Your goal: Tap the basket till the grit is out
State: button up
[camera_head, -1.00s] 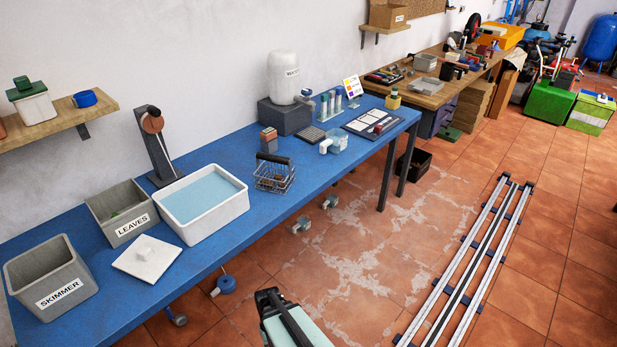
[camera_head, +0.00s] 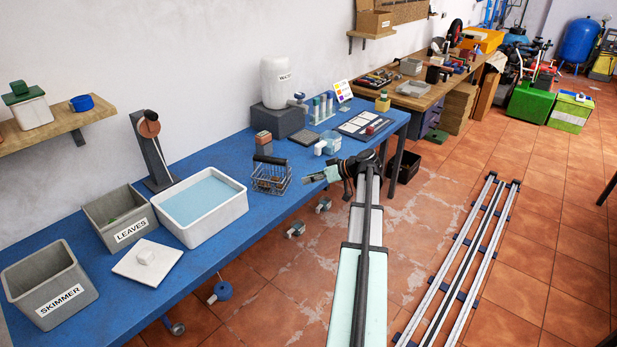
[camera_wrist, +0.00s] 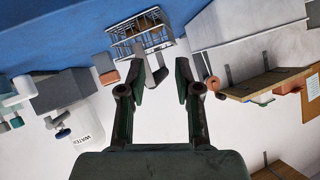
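The wire basket (camera_head: 270,183) with a dark handle stands on the blue table (camera_head: 215,262), near its front edge. Some brown matter shows inside it, too small to make out. In the wrist view the basket (camera_wrist: 138,40) lies beyond the fingertips, upside down in the picture. My gripper (camera_head: 318,177) is just right of the basket and apart from it. In the wrist view my gripper (camera_wrist: 168,75) has its two fingers spread with an empty gap between them.
A white basin (camera_head: 240,205) of water stands left of the basket, then grey LEAVES (camera_head: 115,215) and SKIMMER (camera_head: 50,285) bins. A brick-like block (camera_head: 264,140) stands behind the basket. A clear tub (camera_head: 331,143) and the WATER container (camera_head: 277,85) are further back.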

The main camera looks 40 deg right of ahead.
jog(key=w+r+n+t, duration=0.1)
jog(key=r+n, duration=0.1)
jog(key=n, duration=0.1)
jog(key=n+y+p, duration=0.1)
jog(key=p, duration=0.4)
send_near(266, 181)
jog(key=x, duration=0.8)
jog(key=shift+w+f, duration=0.15)
jog(key=shift+w, duration=0.25)
jog(key=shift+x, duration=0.75)
grip_shut()
